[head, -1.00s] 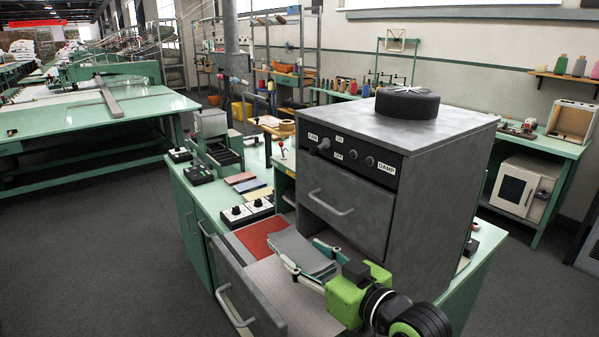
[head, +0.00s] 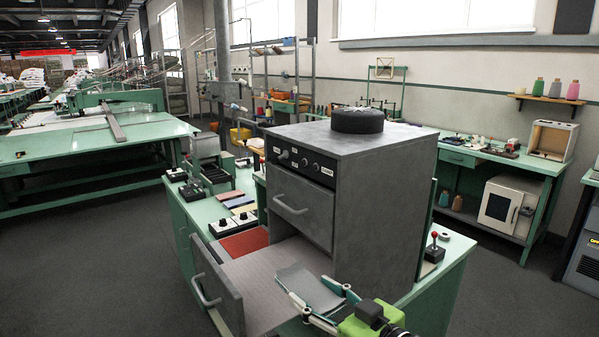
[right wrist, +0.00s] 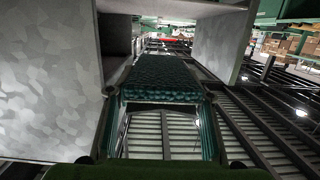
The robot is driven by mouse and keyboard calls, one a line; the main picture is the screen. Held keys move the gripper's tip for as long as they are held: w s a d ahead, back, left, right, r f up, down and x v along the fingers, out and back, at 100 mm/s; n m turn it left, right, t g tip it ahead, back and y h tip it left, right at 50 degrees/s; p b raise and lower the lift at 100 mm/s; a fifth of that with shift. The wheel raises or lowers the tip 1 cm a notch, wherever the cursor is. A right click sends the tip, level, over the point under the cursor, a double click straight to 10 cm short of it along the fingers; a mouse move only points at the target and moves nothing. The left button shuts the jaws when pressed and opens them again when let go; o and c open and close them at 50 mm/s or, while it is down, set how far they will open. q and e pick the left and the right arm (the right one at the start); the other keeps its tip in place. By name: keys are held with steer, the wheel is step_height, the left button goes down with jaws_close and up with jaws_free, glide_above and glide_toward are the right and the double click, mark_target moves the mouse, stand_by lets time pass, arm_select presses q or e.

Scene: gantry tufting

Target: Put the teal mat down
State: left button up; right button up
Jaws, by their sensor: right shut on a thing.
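The teal mat (head: 310,288) looks grey-teal and slightly bent in the head view, over the right part of the open drawer. It shows dark teal and ribbed in the right wrist view (right wrist: 160,75). My right gripper (head: 318,298) is shut on its near edge; the fingers also show in the right wrist view (right wrist: 160,92). Whether the mat touches the drawer floor I cannot tell. A red mat (head: 244,243) lies at the drawer's far left end, apart from the teal one. The drawer (head: 255,282) is pulled out of the grey cabinet. My left gripper is not in view.
The grey cabinet (head: 375,190) with a black round pad (head: 358,120) on top rises close beside the mat. A red-knobbed lever (head: 434,245) is at right. Bare drawer floor lies between the mats.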

steer(key=f, duration=0.1)
steer(key=d+f, duration=0.1)
steer(key=f, duration=0.1)
steer(key=shift+s+d+f, duration=0.25)
steer(key=shift+d, duration=0.05)
steer(key=s+d+f+n+g+y+b, duration=0.2)
steer(key=s+d+f+n+g+y, duration=0.1)
steer(key=s+d, duration=1)
steer(key=shift+s+d+f+n+g, duration=0.35)
steer(key=shift+s+f, duration=0.25)
steer(key=shift+s, duration=0.6)
steer(key=shift+a, duration=0.1)
